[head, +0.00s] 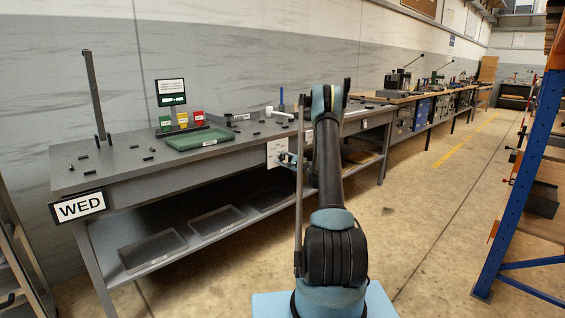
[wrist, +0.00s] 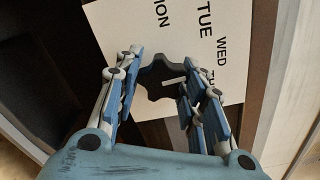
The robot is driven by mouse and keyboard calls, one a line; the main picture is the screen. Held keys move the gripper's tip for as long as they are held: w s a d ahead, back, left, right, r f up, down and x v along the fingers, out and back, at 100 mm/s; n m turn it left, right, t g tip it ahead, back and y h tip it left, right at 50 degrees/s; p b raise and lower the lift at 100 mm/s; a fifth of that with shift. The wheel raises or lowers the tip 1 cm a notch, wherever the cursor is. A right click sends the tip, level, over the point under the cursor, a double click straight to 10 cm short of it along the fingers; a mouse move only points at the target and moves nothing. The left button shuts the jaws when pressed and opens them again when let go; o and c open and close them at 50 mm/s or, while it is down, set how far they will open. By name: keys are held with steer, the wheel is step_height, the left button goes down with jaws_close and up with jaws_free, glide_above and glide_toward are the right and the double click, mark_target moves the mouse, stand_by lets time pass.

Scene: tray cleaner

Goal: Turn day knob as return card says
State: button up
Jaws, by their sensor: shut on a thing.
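The day knob (wrist: 156,72) is dark and lobed, with a white pointer mark, on a white dial plate (wrist: 150,35). In the wrist view the plate reads "ION", TUE, WED and a partly hidden "TH". The pointer aims right in the picture, roughly toward "TH"; a finger hides its exact aim. My gripper (wrist: 163,74) is shut on the knob, one finger each side. In the head view the plate (head: 273,153) hangs on the bench front, with my gripper (head: 288,158) at it. A WED sign (head: 78,207) is at the bench's left end. I cannot tell which thing is the return card.
The grey bench (head: 130,160) carries a green tray (head: 198,139), coloured cards (head: 182,120) and a small framed sign (head: 171,91), its text too small to read. Shallow bins (head: 152,250) lie on the lower shelf. A blue rack (head: 515,190) stands right; the aisle floor is clear.

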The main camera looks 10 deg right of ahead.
steer(key=shift+s+a, duration=0.1)
steer(key=shift+a, duration=0.05)
steer(key=o, duration=1.1)
steer(key=shift+f, duration=0.1)
steer(key=shift+s+d, duration=0.1)
steer(key=shift+d, duration=0.1)
steer(key=v, duration=1.1)
steer(key=shift+s+d, duration=0.15)
steer(key=shift+s, duration=0.1)
